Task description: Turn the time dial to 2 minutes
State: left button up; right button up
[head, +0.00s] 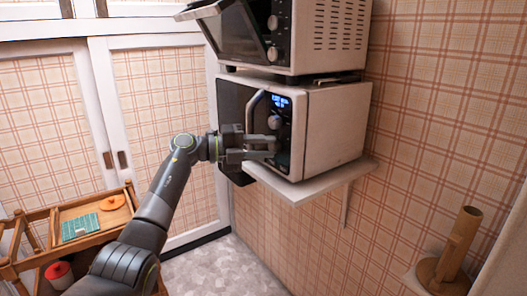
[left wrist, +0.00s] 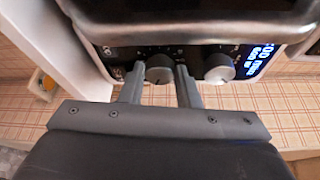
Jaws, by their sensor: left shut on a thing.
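The microwave (head: 330,125) stands on a wall shelf with its door closed. Its front panel has a lit blue display (head: 281,102) and two round dials, one above the other. The upper dial (head: 274,122) is free. My left gripper (head: 270,148) is at the lower dial, which its fingers mostly hide in the head view. In the left wrist view the fingers sit on either side of the lower dial (left wrist: 158,70), shut on it. The upper dial (left wrist: 218,68) and the display (left wrist: 262,58) show to the right there. I cannot read the dial markings. My right gripper is out of view.
An oven (head: 325,35) with its door tilted open stands on top of the microwave. The white shelf (head: 325,181) juts from the plaid wall. A wooden cart (head: 108,229) is at lower left, and a brown wooden object (head: 455,250) at lower right.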

pick_arm(q)
jog(key=shift+m, duration=0.6)
jog(key=shift+y, duration=0.3)
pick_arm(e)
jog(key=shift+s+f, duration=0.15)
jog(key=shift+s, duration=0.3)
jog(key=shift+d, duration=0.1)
pick_arm(q)
jog(key=shift+m, duration=0.3)
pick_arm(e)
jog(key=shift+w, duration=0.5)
pick_arm(q)
jog(key=o, duration=1)
jog(key=shift+c, duration=0.2)
jog(key=shift+r, duration=0.1)
